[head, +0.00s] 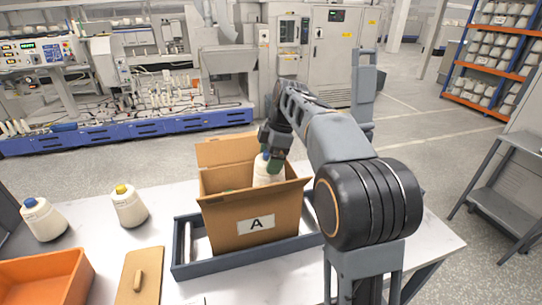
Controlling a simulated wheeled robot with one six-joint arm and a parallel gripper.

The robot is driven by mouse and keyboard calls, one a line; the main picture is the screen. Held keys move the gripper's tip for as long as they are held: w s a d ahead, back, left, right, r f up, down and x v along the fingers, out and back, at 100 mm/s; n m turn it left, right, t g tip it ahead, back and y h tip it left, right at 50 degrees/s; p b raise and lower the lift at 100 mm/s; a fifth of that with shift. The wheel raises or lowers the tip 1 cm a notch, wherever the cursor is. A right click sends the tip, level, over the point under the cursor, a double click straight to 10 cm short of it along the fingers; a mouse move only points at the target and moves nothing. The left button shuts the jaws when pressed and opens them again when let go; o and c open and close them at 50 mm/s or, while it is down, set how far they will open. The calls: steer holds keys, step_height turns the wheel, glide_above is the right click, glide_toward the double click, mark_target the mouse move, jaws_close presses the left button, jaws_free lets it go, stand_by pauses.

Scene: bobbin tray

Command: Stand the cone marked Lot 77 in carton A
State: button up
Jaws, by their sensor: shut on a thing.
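Carton A (255,224) is an open brown box with its flaps up and a white label reading A on its front. My gripper (270,157) is over the carton's opening, shut on a pale cone (265,175) with a dark green top. The cone is upright or nearly so, with its lower part hidden behind the carton's front wall. I cannot tell whether it touches the carton floor. No lot marking on it can be read from here.
Carton A stands in a dark grey tray (188,271) on the white table. A blue-topped cone (44,220), a yellow-topped cone (130,208), an orange bin (45,280) and a wooden lid-like board with a handle (141,270) lie to the left.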

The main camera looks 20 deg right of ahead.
step_height(320, 180, down, 12)
steer(key=b, duration=0.7)
steer(key=shift+r+b, duration=0.25)
steer(key=shift+b, duration=0.15)
steer(key=o, duration=1.2)
steer(key=shift+o, duration=0.2)
steer(key=p+v, duration=0.2)
steer(key=v, duration=1.1)
steer(key=shift+d+r, duration=0.15)
steer(key=shift+r, duration=0.2)
